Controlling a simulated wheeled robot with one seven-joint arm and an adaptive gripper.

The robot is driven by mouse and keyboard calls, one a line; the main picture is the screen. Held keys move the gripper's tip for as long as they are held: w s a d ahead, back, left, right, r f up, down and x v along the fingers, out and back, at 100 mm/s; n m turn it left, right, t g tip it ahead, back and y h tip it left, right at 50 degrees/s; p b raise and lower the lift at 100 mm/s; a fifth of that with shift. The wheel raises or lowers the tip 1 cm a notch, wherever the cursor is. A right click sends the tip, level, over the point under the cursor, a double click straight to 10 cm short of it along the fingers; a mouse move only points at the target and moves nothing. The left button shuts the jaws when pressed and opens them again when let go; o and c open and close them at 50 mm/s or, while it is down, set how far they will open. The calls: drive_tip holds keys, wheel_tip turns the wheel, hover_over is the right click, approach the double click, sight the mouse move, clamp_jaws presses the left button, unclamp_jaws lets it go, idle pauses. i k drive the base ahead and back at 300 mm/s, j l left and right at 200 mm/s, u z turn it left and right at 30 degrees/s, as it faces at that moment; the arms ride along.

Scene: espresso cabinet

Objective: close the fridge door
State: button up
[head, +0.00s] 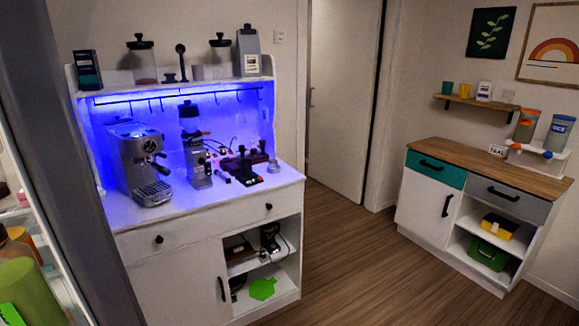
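Part of the fridge (62,160) shows at the left edge as a tall dark grey upright panel, tilted in the picture. I cannot tell whether this panel is the door or the fridge body. Left of it is a lit, pale shelved inside (58,262), so the fridge stands open. A green container (28,288) and an orange item (20,237) sit in there, cut off by the picture edge. The handle and hinge are not visible. My gripper is not in view.
A white espresso cabinet (170,258) with a blue-lit counter stands right beside the panel in the picture. An espresso machine (138,165) is on it. A wood-topped cabinet (425,208) stands at the right. The wooden floor (350,260) between them is clear.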

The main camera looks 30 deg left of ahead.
sight(41, 135)
drive_tip(key=k+j+z, duration=0.15)
drive_tip(key=z, duration=0.25)
drive_tip(key=k+z, duration=0.65)
drive_tip(key=z, duration=0.2)
drive_tip(key=k+z, duration=0.25)
drive_tip(key=z, duration=0.15)
drive_tip(key=k+l+z, duration=0.2)
drive_tip(key=z, duration=0.2)
drive_tip(key=k+j+z, duration=0.2)
drive_tip(key=z, duration=0.25)
drive_tip(key=k+z, duration=0.85)
drive_tip(key=u, duration=4.1)
